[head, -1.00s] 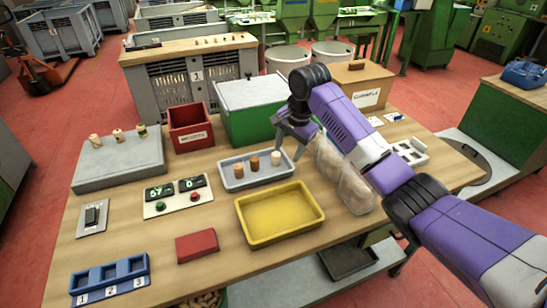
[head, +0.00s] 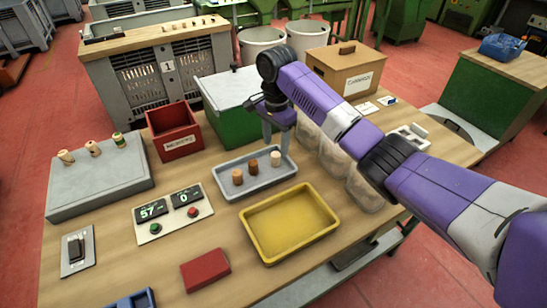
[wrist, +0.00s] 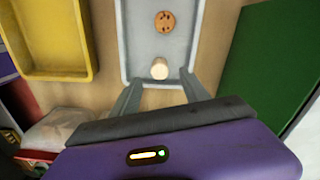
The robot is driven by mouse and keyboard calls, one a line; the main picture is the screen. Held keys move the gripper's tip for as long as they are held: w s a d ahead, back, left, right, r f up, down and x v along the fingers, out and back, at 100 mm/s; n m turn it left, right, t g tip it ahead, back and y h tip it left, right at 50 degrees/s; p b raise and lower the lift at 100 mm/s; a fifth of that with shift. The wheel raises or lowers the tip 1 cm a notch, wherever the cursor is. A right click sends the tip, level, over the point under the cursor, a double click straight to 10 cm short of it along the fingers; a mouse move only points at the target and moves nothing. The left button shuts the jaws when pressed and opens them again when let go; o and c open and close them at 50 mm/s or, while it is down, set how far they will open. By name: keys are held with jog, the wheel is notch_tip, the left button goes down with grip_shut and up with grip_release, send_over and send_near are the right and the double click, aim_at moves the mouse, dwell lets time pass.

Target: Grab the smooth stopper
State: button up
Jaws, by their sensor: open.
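A grey tray (head: 218,187) on the wooden table holds three stoppers in a row. The left one (head: 237,177) is brown, the middle one (head: 253,166) is darker brown, and the right one (head: 275,158) is pale and looks smooth. My gripper (head: 277,140) is open and empty, pointing down above the right end of the tray by the pale stopper. In the wrist view the pale stopper (wrist: 159,69) lies ahead of and between the two fingers (wrist: 162,92). A brown speckled stopper (wrist: 164,21) shows farther off; the third is out of that view.
A yellow tray (head: 245,228) is in front of the grey tray. Behind stand a red bin (head: 178,145) and a green box with a pale lid (head: 233,90). Clear bags (head: 365,190) lie right, under my arm. A grey block (head: 100,185) with three stoppers is at left.

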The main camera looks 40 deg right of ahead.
aim_at(276, 154)
jog(key=shift+a+f+p, duration=0.1)
jog(key=shift+f+p, duration=0.35)
jog(key=shift+f, duration=2.2)
grip_shut()
